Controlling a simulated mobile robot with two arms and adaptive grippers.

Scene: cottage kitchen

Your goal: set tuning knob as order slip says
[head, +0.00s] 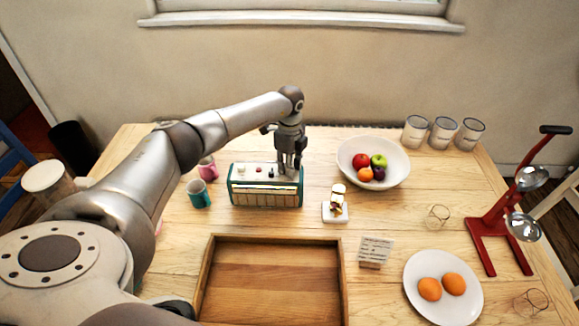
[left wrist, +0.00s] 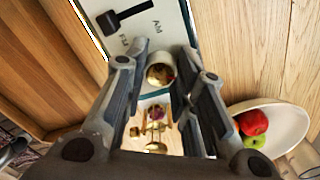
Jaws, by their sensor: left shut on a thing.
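The radio (head: 265,187), teal with a cream top and a wooden slatted front, stands on the table left of centre. My left gripper (head: 290,165) points down at the right end of the radio's top. In the left wrist view the round brass tuning knob (left wrist: 160,72) sits between the fingertips of my left gripper (left wrist: 165,80), which is shut on it. A black lever switch (left wrist: 128,15) with AM and FM lettering lies beside it. A small printed card (head: 375,252), perhaps the order slip, stands right of the tray; its text is too small to read. My right gripper is out of view.
A wooden tray (head: 272,240) lies in front of the radio. A small brass figure on a white base (head: 335,212) stands right of it. A fruit bowl (head: 350,160), egg plate (head: 415,300), red stand (head: 485,240), several tins and two mugs surround it.

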